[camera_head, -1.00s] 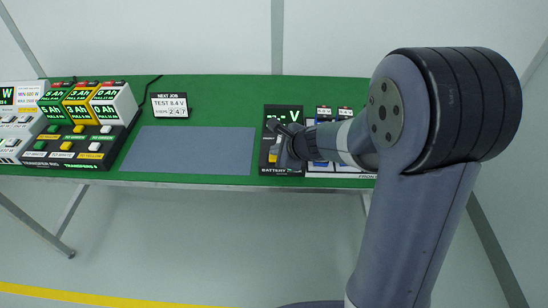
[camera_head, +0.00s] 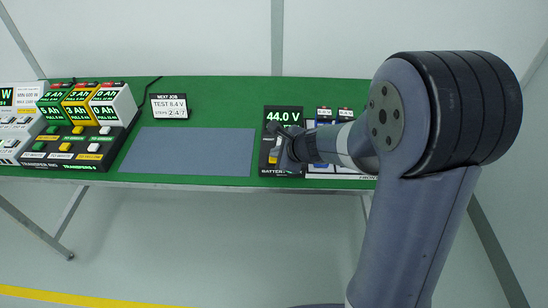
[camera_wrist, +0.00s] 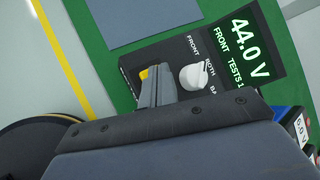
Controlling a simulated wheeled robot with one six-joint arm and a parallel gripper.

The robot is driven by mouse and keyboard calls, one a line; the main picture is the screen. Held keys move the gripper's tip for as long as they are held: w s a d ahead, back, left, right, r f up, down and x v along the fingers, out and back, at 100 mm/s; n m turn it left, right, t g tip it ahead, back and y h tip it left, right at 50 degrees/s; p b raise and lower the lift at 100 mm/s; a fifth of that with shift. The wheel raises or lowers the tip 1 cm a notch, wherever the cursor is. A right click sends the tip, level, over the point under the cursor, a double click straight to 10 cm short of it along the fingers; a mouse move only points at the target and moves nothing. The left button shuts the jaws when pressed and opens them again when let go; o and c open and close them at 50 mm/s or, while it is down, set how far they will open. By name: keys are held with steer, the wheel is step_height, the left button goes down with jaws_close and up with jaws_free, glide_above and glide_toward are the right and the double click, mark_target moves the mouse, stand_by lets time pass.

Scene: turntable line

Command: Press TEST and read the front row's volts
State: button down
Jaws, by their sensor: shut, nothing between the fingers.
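The black battery tester (camera_head: 268,171) stands at the right of the green table. Its screen (camera_wrist: 243,45) reads 44.0 V, with FRONT and TESTS 1 below. The 44.0 V also shows in the head view (camera_head: 284,114). A white selector knob (camera_wrist: 196,77) sits among the labels FRONT, BOTH and a partly hidden third. My gripper (camera_wrist: 150,82) is shut and empty, its fingertips over the tester beside a yellow button (camera_wrist: 143,74). The fingers partly cover that button; I cannot tell whether they touch it. The TEST label is not readable.
Batteries in a holder (camera_head: 345,114) stand right of the tester, partly behind my arm. A grey mat (camera_head: 187,150) lies empty to its left. A sign (camera_head: 169,106) reads NEXT JOB, TEST 8.4 V, STEPS 2-4-7. A transfer rig (camera_head: 70,145) with coloured buttons is at the left.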

stand_by(0.5)
steer(key=shift+r+p, duration=0.65)
steer(key=shift+r, duration=0.1)
step_height(320, 180, up, 5)
steer(key=p, duration=0.4)
steer(key=shift+p, duration=0.35)
steer(key=shift+s, duration=0.1)
stand_by(0.3)
